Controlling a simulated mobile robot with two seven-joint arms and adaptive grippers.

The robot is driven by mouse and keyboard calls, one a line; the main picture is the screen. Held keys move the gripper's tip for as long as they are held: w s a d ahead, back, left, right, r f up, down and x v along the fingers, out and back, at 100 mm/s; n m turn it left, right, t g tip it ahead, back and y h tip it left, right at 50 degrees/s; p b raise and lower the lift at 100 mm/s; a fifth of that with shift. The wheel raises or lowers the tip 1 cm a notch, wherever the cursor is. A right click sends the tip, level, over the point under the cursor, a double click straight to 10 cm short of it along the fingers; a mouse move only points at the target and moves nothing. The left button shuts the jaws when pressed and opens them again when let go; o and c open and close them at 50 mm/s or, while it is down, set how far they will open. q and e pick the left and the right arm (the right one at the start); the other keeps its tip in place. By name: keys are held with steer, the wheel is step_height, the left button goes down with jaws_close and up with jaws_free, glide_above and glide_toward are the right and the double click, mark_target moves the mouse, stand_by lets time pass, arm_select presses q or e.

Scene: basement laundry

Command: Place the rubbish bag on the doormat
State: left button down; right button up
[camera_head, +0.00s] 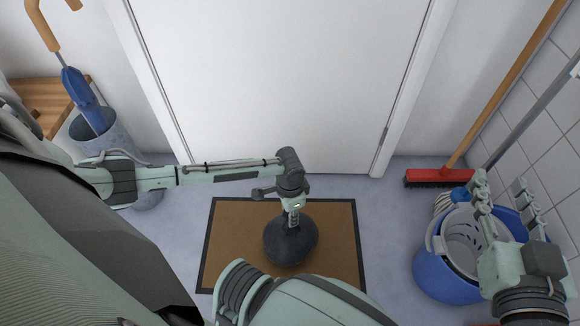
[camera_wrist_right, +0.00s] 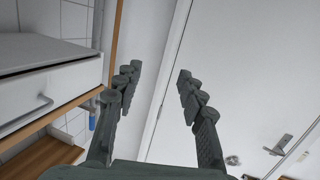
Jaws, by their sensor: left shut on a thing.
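The rubbish bag (camera_head: 290,241) is a dark, rounded bag over the middle of the doormat. The brown doormat (camera_head: 232,228) with a dark border lies on the floor before the white door. My left gripper (camera_head: 293,220) points down and is shut on the top of the bag. I cannot tell whether the bag's bottom touches the mat. My right gripper (camera_head: 505,195) is open and empty, above the blue bucket at the right. Its spread fingers also show in the right wrist view (camera_wrist_right: 160,95), with nothing between them.
A blue mop bucket (camera_head: 440,278) stands on the floor right of the mat. A red broom (camera_head: 440,178) leans in the corner behind it. At the left, a grey bin (camera_head: 108,136) holds a blue umbrella-like item (camera_head: 84,98). A white door (camera_head: 280,80) closes off the back.

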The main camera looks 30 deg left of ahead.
arm_select(q)
steer(key=c, duration=1.3)
jaws_free()
steer(key=shift+r, duration=0.1)
